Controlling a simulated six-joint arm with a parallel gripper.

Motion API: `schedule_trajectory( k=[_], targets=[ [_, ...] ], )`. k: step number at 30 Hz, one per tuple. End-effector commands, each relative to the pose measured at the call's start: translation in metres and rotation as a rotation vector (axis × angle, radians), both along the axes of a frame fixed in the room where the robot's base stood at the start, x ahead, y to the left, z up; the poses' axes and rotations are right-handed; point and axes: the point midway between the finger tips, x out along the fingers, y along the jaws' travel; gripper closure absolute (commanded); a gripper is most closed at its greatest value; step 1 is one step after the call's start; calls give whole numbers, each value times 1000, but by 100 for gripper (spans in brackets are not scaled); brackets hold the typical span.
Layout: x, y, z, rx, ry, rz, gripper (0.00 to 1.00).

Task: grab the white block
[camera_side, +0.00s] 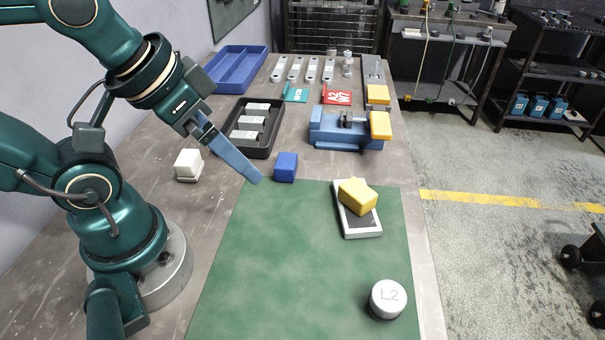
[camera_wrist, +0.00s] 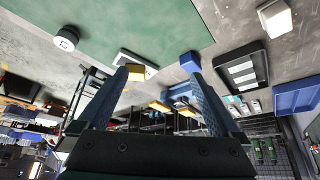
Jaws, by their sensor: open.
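The white block (camera_side: 188,163) stands on the grey bench at the left, between my arm's base and the black tray. In the wrist view the white block (camera_wrist: 275,18) is at the top right, well outside the space between the fingers. My gripper (camera_side: 254,178) is open and empty, to the right of the white block and apart from it. In the side view its two fingers overlap and look like one. In the wrist view both fingers of my gripper (camera_wrist: 158,70) show, spread apart. A blue block (camera_side: 286,166) is just right of the fingertips.
A black tray (camera_side: 232,147) with metal brackets lies behind the white block. A blue bin (camera_side: 262,62) and a blue vise (camera_side: 325,128) stand further back. A green mat (camera_side: 290,270) holds a tablet-like frame (camera_side: 371,229) under a yellow block (camera_side: 358,197), and a round L2 weight (camera_side: 389,298).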

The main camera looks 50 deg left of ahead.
Motion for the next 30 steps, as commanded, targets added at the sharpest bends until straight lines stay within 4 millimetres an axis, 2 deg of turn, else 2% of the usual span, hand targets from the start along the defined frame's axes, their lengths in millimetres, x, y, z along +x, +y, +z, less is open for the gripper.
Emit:
schedule_trajectory(
  k=[9, 10, 20, 30],
  targets=[
    [1, 0, 50, 0, -6, 0, 0],
    [1, 3, 49, 18, 17, -6, 0],
    [4, 63, 35, 320, 388, -157, 0],
    [2, 150, 36, 568, 1004, -372, 0]
  ],
)
